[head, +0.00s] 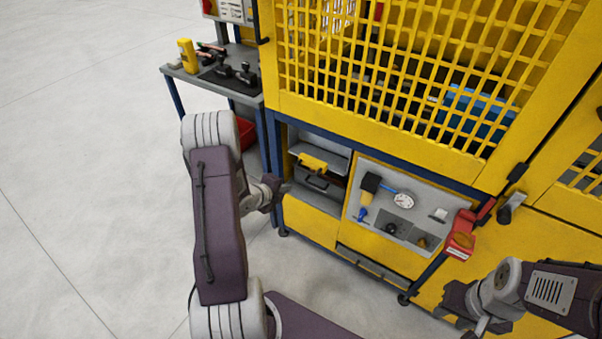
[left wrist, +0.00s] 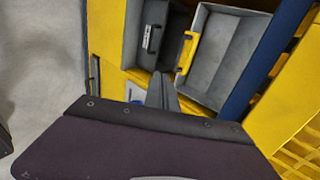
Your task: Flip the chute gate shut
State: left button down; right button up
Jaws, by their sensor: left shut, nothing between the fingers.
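A grey chute bay (head: 325,149) is set in the yellow cabinet front under the mesh cage. A bright yellow handle (head: 313,163) runs along the edge of its light grey upper part. It also shows in the left wrist view (left wrist: 187,52). A darker panel with a black handle (left wrist: 150,39) lies beside it. I cannot tell which panel is the gate. My left gripper (head: 280,187) is shut and empty, just left of the bay. Its fingers (left wrist: 161,91) point towards the bay, apart from the yellow handle. My right gripper (head: 474,329) is low at the right, mostly cut off.
A grey board (head: 420,205) with a brush and round parts sits right of the bay, with a red holder (head: 461,240) beyond. A side bench (head: 195,75) with a yellow bottle (head: 187,55) stands left. A blue post (head: 268,140) is close to my left gripper. Floor is clear at left.

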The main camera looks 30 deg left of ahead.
pick_arm(q)
jog(key=w+a+r+x, duration=0.1)
jog(key=r+x, duration=0.1)
jog(key=x, duration=1)
jog(key=shift+w+d, duration=0.35)
jog(key=shift+w, duration=0.2)
pick_arm(e)
jog(key=shift+d+f, duration=0.1)
jog(key=shift+f, duration=0.05)
jog(key=shift+s, duration=0.1)
